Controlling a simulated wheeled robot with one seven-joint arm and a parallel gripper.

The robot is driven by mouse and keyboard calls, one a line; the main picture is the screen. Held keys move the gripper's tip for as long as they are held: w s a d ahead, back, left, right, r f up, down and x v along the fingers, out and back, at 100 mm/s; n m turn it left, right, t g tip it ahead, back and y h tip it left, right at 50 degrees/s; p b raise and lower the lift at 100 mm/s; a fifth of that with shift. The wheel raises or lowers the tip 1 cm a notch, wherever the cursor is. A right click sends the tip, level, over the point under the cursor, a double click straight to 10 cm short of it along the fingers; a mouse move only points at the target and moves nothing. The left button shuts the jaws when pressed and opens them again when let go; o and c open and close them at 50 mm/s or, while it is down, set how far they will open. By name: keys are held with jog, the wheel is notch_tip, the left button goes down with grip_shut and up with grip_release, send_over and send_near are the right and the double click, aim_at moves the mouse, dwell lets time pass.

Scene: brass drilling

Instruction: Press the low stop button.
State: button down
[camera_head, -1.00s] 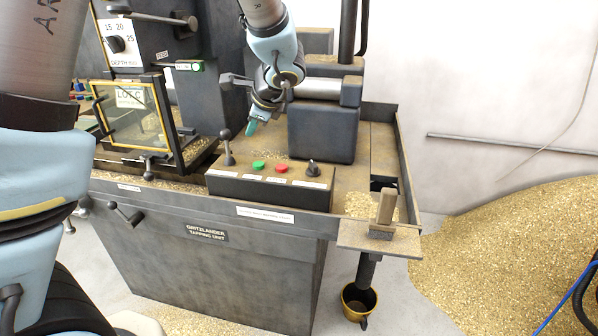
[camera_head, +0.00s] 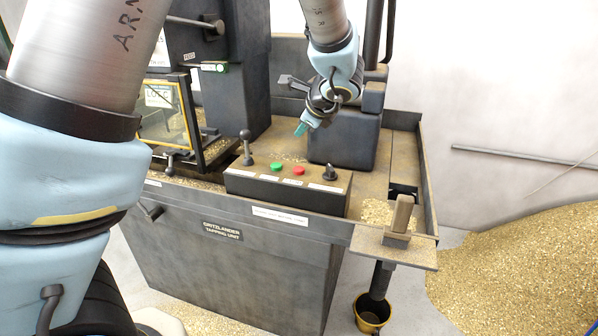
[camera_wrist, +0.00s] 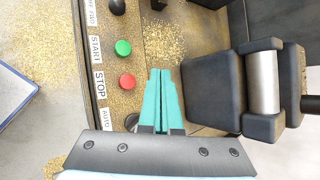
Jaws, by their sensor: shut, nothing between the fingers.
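The red stop button (camera_head: 299,170) sits on the dark control panel between the green start button (camera_head: 276,167) and a black knob (camera_head: 330,172). In the wrist view the red button (camera_wrist: 127,81) is beside the STOP label (camera_wrist: 99,85), with the green button (camera_wrist: 123,47) above it. My gripper (camera_head: 299,131) is shut and empty, above and behind the panel in the head view. In the wrist view its teal fingertips (camera_wrist: 160,72) lie together, to the right of the red button and apart from it.
A dark block with a cylinder (camera_wrist: 262,82) stands close to the right of my fingers in the wrist view. A lever (camera_head: 246,147) rises at the panel's left end. A wooden block (camera_head: 402,213) stands on the right ledge. Brass chips lie on the bed.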

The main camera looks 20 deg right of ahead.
aim_at(301, 171)
notch_tip(301, 171, down, 8)
jog(key=b, duration=0.6)
jog(key=shift+r, duration=0.1)
dwell(1.6)
jog(key=shift+f+b, duration=0.4)
jog(key=shift+b, duration=0.25)
jog(key=shift+f+b, duration=0.45)
dwell(0.6)
jog(key=shift+r, duration=0.1)
jog(key=shift+r+p, duration=0.65)
jog(key=shift+r, duration=0.15)
notch_tip(301, 171, up, 5)
jog(key=p, duration=0.4)
jog(key=shift+r, duration=0.1)
